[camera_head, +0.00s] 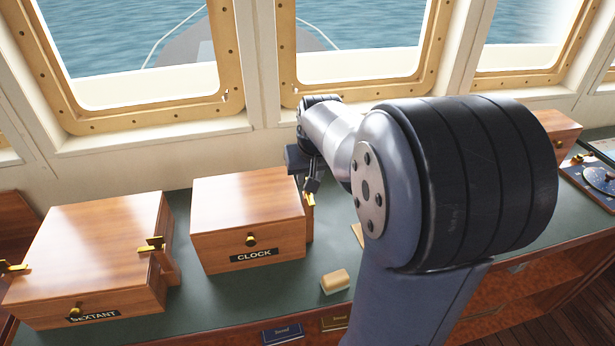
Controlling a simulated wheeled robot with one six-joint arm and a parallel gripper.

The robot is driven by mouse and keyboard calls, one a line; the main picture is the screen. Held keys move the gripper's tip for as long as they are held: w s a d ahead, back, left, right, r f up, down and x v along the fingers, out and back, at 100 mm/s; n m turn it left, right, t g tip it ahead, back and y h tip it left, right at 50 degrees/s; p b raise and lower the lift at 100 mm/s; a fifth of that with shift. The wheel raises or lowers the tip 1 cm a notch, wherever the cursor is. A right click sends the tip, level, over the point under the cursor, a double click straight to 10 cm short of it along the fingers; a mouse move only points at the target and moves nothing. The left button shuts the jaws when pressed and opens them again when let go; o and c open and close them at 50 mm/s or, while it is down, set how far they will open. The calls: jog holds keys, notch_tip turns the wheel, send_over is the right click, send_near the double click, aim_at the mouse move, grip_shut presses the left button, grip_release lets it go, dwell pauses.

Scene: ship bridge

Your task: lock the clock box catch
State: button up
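The clock box (249,216) is a wooden box with a dark CLOCK label and a brass knob on its front. Its lid looks closed. A brass catch (309,199) shows at the box's right side, near the front edge. My gripper (311,187) points down at that side, its dark fingertips right at the catch. I cannot tell whether the fingers touch or hold it. The catch is partly hidden by the fingers, so its position is unclear.
The sextant box (100,250) stands to the left, with brass catches on its sides. A small tan block (335,281) lies on the green counter (200,292) in front. My arm hides much of the counter to the right. Windows (360,45) rise behind.

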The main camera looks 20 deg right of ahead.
jog(key=shift+x, duration=1.3)
jog(key=shift+c, duration=0.4)
grip_shut()
